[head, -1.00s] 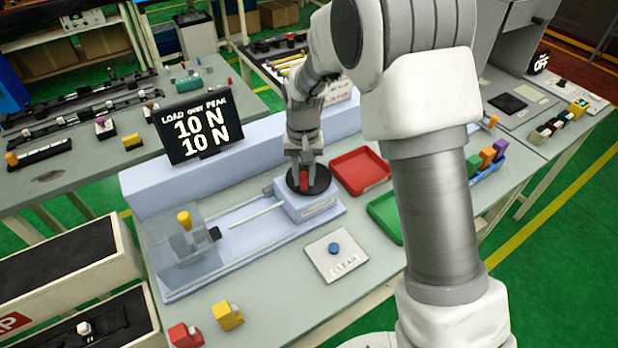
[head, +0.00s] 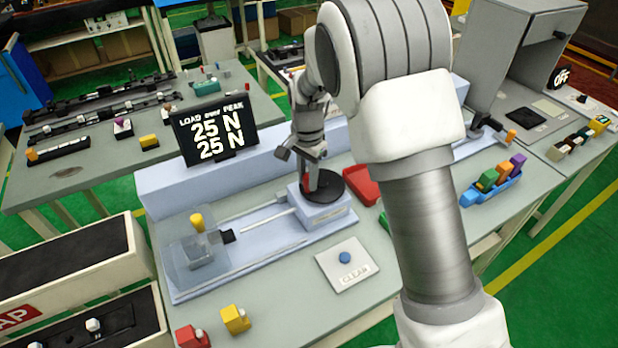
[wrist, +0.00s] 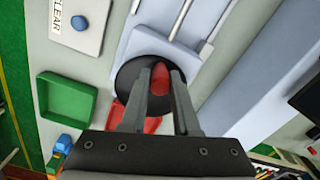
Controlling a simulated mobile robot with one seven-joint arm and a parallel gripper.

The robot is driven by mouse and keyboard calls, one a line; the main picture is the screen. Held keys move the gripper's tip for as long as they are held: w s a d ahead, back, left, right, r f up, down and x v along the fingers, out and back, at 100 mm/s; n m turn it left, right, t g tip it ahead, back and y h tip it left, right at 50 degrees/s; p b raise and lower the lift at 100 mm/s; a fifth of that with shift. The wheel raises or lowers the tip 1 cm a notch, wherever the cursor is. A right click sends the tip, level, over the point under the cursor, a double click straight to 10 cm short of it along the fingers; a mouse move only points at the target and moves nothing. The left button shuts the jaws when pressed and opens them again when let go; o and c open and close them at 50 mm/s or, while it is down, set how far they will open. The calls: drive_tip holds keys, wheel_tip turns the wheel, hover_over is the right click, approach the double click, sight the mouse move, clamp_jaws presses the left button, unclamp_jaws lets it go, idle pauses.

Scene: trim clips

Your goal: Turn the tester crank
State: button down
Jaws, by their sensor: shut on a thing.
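The tester (head: 262,236) is a pale blue bench unit with a rail. Its crank is a black disc (head: 331,184) on a block at the right end, with a red handle (wrist: 160,80). My gripper (head: 308,180) reaches down over the left part of the disc. In the wrist view its two fingers (wrist: 157,88) stand either side of the red handle and are shut on it. The handle is partly hidden in the head view. The display (head: 215,129) reads 25 N for both load and peak. A yellow-topped clip fixture (head: 197,221) sits behind a clear guard at the left end.
A CLEAR plate with a blue button (head: 344,257) lies in front of the tester. A red tray (head: 360,181) and a green tray (wrist: 68,108) are close to the disc.

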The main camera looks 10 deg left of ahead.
drive_tip(key=shift+w, duration=0.1)
idle(0.4)
drive_tip(key=c, duration=0.7)
unclamp_jaws()
drive_tip(key=shift+o, duration=0.2)
wheel_tip(320, 180, up, 18)
drive_tip(key=shift+f, duration=0.25)
